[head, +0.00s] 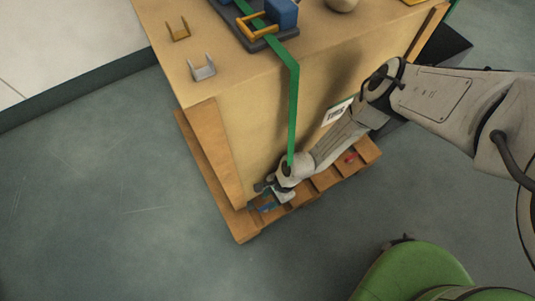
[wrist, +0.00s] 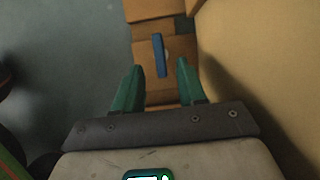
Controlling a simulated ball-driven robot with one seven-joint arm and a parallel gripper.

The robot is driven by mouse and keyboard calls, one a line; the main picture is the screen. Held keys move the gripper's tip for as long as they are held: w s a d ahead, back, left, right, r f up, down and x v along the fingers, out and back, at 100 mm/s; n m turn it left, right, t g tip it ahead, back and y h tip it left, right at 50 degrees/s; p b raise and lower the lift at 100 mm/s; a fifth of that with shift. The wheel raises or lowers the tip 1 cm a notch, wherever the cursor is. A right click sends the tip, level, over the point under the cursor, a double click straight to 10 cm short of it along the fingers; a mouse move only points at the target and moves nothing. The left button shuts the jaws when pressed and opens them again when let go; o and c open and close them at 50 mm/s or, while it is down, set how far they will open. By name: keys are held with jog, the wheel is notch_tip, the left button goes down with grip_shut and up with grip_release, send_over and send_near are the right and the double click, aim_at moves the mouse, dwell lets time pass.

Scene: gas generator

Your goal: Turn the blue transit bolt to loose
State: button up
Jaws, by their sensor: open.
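The blue transit bolt (wrist: 160,55) shows in the wrist view as a narrow blue bar on the wooden pallet, with a small pale part beside it. It lies ahead of my gripper (wrist: 157,74), whose two green fingers are apart with nothing between them. The bar runs nearly in line with the fingers. In the head view a bit of the blue bolt (head: 267,207) shows at the pallet's near corner. My gripper (head: 272,190) is just above it there, and my wrist hides part of the area.
A large tan crate (head: 230,120) stands on the wooden pallet (head: 243,228), close beside my gripper. A green strap (head: 293,110) runs down its side. A red part (head: 350,158) sits further along the pallet. The grey floor (head: 120,190) left of the pallet is clear.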

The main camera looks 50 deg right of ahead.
jog(key=p+v, duration=0.2)
jog(key=v, duration=0.4)
jog(key=shift+r, duration=0.1)
dwell(0.4)
